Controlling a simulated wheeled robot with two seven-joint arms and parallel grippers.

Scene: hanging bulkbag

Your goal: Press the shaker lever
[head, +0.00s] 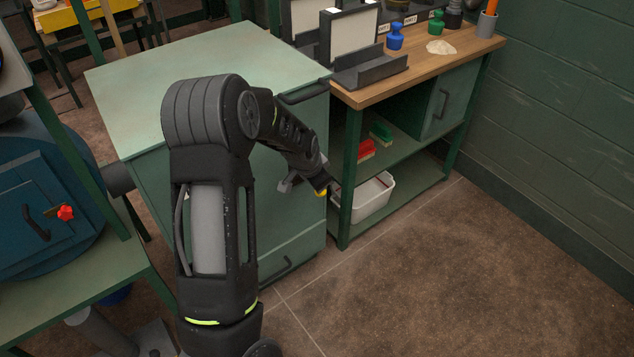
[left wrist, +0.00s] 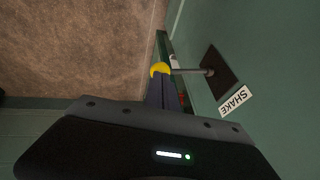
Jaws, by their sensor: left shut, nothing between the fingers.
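The shaker lever is a thin grey rod (left wrist: 190,71) with a yellow knob (left wrist: 160,69). It sticks out from a dark square plate (left wrist: 218,72) on a green panel, beside a white label reading SHAKE (left wrist: 235,101). In the left wrist view my left gripper (left wrist: 161,88) is shut and empty, its fingertips right at the knob. I cannot tell if they touch it. In the head view my left gripper (head: 318,180) is by the green cabinet's (head: 300,235) right side, and yellow (head: 321,193) shows at its tip. My right gripper is not in view.
A wooden-topped bench (head: 425,65) stands to the right, with a white bin (head: 372,197) and red and green items on its shelves. A blue round vessel (head: 40,220) is at the left. The brown floor at the lower right is clear.

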